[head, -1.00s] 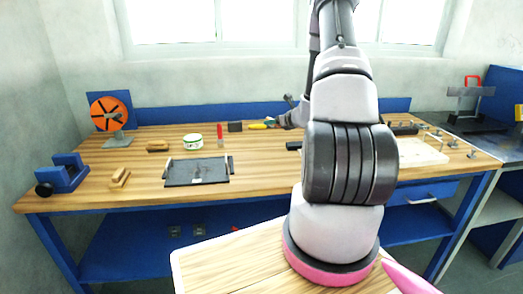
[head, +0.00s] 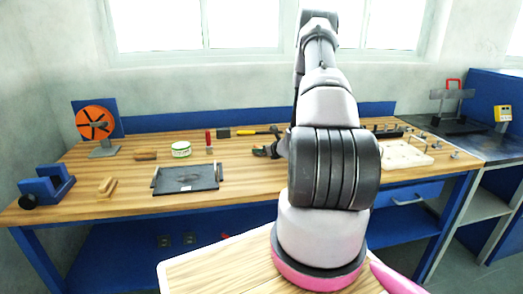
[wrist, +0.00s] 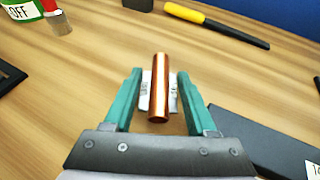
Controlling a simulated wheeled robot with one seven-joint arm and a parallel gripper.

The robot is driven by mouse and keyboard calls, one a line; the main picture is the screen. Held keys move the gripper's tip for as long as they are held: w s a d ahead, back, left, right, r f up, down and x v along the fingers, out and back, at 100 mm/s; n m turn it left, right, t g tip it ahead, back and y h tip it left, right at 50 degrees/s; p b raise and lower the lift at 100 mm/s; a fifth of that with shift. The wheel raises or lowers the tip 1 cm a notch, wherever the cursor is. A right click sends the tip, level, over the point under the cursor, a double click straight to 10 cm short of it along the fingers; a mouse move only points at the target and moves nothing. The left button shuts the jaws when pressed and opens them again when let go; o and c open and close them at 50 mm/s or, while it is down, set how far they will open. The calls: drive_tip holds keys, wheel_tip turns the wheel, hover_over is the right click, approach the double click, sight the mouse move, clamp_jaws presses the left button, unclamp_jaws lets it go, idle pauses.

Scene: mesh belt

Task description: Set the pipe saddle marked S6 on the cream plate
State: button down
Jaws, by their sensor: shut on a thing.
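In the wrist view, my gripper (wrist: 158,88) has its teal fingers on either side of a copper-coloured tube piece with a pale plate and small dark marking behind it. I take this as the pipe saddle (wrist: 158,90); the marking is too small to read. My gripper is shut on it, above the wooden bench. In the head view my gripper (head: 268,151) is over the middle of the bench, partly hidden by my arm, and the saddle cannot be made out. A cream plate (head: 402,158) lies at the right of the bench, beyond my arm.
Several small posts (head: 433,147) stand around the cream plate.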

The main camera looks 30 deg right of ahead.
drive_tip(key=shift+f, duration=0.1)
drive_tip(key=shift+c, duration=1)
unclamp_jaws()
